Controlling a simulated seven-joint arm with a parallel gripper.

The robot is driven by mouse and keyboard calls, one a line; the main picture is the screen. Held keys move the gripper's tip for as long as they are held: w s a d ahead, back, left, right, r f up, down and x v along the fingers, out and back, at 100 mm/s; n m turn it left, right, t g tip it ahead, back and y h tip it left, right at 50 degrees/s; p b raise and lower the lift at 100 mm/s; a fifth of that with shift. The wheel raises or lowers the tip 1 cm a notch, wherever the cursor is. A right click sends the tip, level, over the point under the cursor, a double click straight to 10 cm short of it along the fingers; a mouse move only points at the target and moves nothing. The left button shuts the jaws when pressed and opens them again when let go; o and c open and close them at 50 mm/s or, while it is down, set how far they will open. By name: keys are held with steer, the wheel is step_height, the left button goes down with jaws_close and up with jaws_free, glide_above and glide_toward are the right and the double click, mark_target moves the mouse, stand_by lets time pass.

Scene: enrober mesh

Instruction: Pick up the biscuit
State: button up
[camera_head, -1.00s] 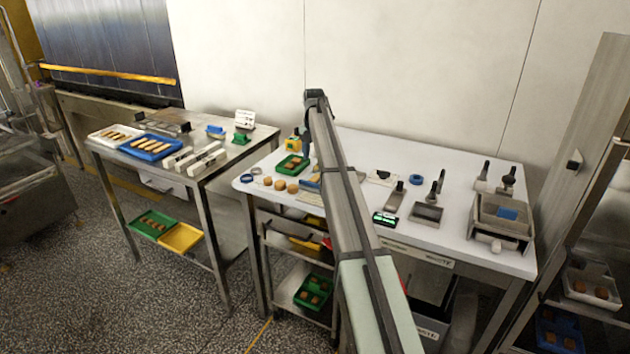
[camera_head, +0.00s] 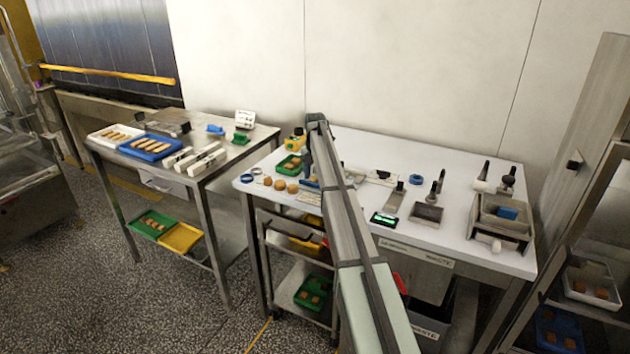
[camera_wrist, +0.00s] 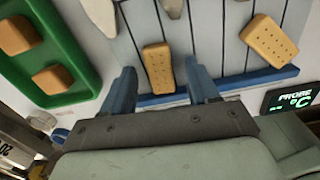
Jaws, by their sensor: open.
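A tan rectangular biscuit (camera_wrist: 159,68) with rows of small holes lies on a pale, barred mesh-like surface (camera_wrist: 222,50) in the wrist view. My gripper (camera_wrist: 162,80) has two blue fingers, spread apart, one to each side of this biscuit in the picture. The gripper is open and empty; the height between fingertips and biscuit is hard to judge. A second similar biscuit (camera_wrist: 269,41) lies tilted to the right, outside the fingers. In the head view my arm covers most of this spot.
A green tray (camera_wrist: 83,62) with brown pieces is at left in the wrist view. A probe display (camera_wrist: 288,98) stands at right. In the head view, round biscuits (camera_head: 280,184) lie on the white table (camera_head: 430,160), with scrapers and a metal box (camera_head: 500,222) farther right.

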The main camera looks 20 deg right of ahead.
steer(key=shift+c, duration=0.4)
steer(key=c, duration=0.8)
